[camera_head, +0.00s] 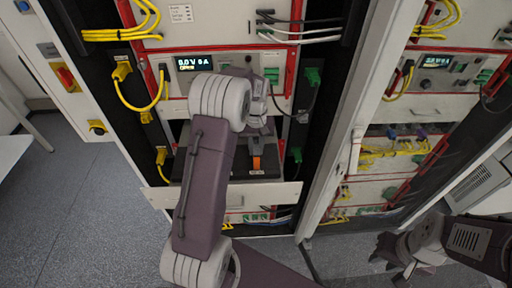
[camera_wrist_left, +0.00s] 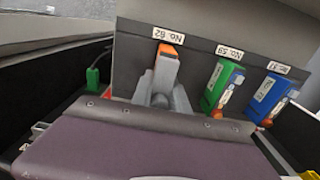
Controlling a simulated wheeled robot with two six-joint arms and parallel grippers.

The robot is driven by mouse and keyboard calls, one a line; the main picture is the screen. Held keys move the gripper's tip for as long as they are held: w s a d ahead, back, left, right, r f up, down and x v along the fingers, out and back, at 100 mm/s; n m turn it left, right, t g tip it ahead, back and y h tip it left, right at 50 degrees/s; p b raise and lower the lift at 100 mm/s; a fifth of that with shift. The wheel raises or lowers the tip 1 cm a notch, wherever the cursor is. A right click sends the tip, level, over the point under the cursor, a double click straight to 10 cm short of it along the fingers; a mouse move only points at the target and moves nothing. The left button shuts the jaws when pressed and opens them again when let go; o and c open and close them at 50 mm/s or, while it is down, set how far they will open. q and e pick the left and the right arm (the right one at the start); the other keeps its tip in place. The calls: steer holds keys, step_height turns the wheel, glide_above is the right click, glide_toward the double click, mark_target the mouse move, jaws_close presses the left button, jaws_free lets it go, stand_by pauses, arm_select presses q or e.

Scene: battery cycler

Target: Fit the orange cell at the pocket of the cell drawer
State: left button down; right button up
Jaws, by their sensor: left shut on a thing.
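The orange cell (camera_head: 256,163) is at my left gripper (camera_head: 257,146), over the open cell drawer (camera_head: 277,192) in the head view. In the left wrist view the orange cell (camera_wrist_left: 167,66) stands up between the fingers of my left gripper (camera_wrist_left: 163,92), which is shut on it. The cell is just below the label No. 62 on the drawer's grey panel (camera_wrist_left: 195,62). The cell's far end and the pocket are hidden by the fingers and wrist, so I cannot tell how deep it sits. My right gripper (camera_head: 396,257) is empty at lower right, its fingers apart.
A green cell (camera_wrist_left: 222,88) and a blue cell (camera_wrist_left: 273,98) stand in the drawer to the right, below their own labels. Yellow cables (camera_head: 140,95) and green plugs hang on the cabinet front. The cabinet door frame (camera_head: 350,130) stands right of the drawer.

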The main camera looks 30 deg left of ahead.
mark_target(256, 139)
arm_select(q)
steer(key=shift+f+b, duration=0.65)
steer(key=shift+f, duration=0.5)
stand_by(0.4)
steer(key=c, duration=1.2)
jaws_free()
step_height(256, 139, up, 9)
steer(key=shift+r+b, duration=0.1)
steer(key=shift+b, duration=0.7)
